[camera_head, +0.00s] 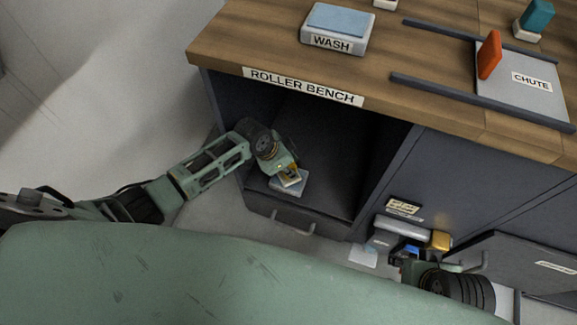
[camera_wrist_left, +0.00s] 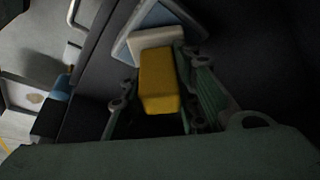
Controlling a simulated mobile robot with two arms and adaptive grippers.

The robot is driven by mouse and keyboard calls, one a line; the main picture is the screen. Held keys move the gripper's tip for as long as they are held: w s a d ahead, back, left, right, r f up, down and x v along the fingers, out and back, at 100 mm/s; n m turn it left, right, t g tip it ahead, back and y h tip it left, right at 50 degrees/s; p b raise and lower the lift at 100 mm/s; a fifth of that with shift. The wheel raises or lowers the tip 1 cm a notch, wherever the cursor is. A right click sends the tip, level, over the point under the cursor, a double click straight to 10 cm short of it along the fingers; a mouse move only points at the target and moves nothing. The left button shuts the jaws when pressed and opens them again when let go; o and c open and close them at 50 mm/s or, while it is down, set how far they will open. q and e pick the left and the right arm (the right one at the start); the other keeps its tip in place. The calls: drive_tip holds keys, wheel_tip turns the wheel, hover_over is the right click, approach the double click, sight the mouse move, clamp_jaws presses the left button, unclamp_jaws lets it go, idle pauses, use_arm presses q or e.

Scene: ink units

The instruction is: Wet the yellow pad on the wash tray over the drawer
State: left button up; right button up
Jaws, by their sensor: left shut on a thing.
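My left gripper (camera_head: 288,176) reaches into the open bay under the bench top. It is shut on the yellow pad (camera_wrist_left: 160,82), a yellow block with a whitish part (camera_wrist_left: 155,40) at its far end. Just below it a small pale blue and white tray-like piece (camera_head: 291,188) lies in the drawer (camera_head: 325,207); I cannot tell whether the pad touches it. The wash tray (camera_head: 331,42), white with a blue top and a WASH label, stands on the bench top. My right gripper (camera_head: 411,258) is low at the right by a dark blue item; its fingers are unclear.
The wooden ROLLER BENCH top (camera_head: 240,42) overhangs the bay, with dark walls close around my left gripper. A gold block (camera_head: 440,240) and a grey bar (camera_head: 402,230) are near my right gripper.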

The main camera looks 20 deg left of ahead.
use_arm(q)
drive_tip(key=shift+f, duration=0.15)
use_arm(e)
drive_tip(key=shift+s, duration=0.2)
drive_tip(key=shift+r, duration=0.2)
drive_tip(key=shift+w+r, duration=0.15)
drive_tip(key=shift+w, duration=0.05)
idle(0.5)
drive_tip(key=shift+s, duration=0.4)
drive_tip(key=shift+w+r, duration=0.2)
drive_tip(key=shift+r, duration=0.1)
idle(0.3)
drive_tip(key=shift+w+f, duration=0.2)
drive_tip(key=shift+f, duration=0.05)
idle(0.5)
drive_tip(key=shift+s+f, duration=0.15)
drive_tip(key=shift+f, duration=0.25)
idle(0.4)
use_arm(q)
drive_tip(key=shift+s+f, duration=0.1)
use_arm(e)
drive_tip(key=shift+w+f, duration=0.2)
drive_tip(key=shift+f, duration=0.05)
idle(1.2)
drive_tip(key=shift+w+r, duration=0.1)
